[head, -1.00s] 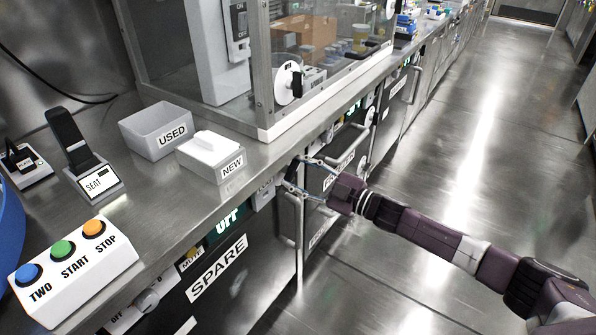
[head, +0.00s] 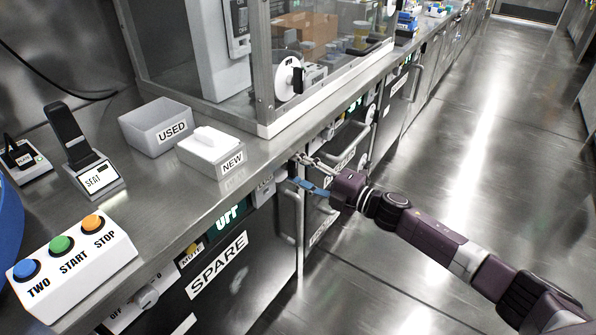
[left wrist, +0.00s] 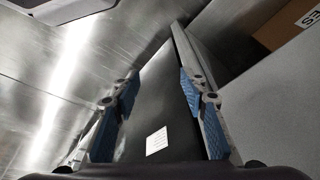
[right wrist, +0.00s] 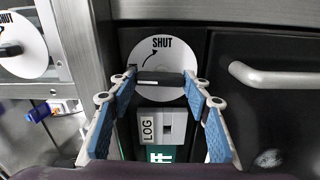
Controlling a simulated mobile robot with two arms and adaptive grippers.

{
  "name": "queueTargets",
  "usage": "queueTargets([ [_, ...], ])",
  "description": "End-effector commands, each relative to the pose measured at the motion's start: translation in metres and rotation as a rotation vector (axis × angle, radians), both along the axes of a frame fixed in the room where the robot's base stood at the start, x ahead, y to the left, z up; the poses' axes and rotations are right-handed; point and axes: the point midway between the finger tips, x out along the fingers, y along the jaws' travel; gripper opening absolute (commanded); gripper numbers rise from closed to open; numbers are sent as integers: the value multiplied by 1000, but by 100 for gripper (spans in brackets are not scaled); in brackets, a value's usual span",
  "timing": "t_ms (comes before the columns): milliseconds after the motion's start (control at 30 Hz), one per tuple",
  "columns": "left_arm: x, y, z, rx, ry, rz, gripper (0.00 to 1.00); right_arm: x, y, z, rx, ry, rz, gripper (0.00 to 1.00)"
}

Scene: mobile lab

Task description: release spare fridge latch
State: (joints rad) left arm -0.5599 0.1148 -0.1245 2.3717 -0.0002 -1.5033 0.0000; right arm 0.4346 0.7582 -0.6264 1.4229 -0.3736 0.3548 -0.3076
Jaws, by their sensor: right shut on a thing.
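The spare fridge, with its SPARE label (head: 217,266), is under the counter in the head view. Its latch is a white round dial (right wrist: 150,55) marked SHUT with a curved arrow, with a dark horizontal handle (right wrist: 160,79) across it, in the right wrist view. My right gripper (right wrist: 160,75) is shut on this handle, one finger at each end. In the head view my right gripper (head: 300,171) is at the fridge front below the counter edge and hides the latch. My left gripper (left wrist: 158,75) is open, with a dark surface showing between its fingers.
A LOG panel (right wrist: 165,128) and a green display are below the latch. A metal bar handle (right wrist: 270,77) is to its right. The counter holds a USED bin (head: 155,130), a NEW box (head: 212,152) and a button box (head: 75,262). The aisle floor is clear.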

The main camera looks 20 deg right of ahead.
Motion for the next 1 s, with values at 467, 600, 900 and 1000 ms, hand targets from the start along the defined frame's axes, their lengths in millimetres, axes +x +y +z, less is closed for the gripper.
queueTargets([
  [467,-6,1,7,3,1,-1,40,-1,2,-2,-55,-40,3,20],
  [600,-5,2,8,4,-1,-3,40,-1,2,-2,-55,-40,3,20],
  [900,-2,2,8,6,-5,-3,40,-1,1,-1,-54,-40,2,62],
  [1000,-2,3,7,6,-4,-3,40,-1,1,-1,-53,-40,2,62],
])
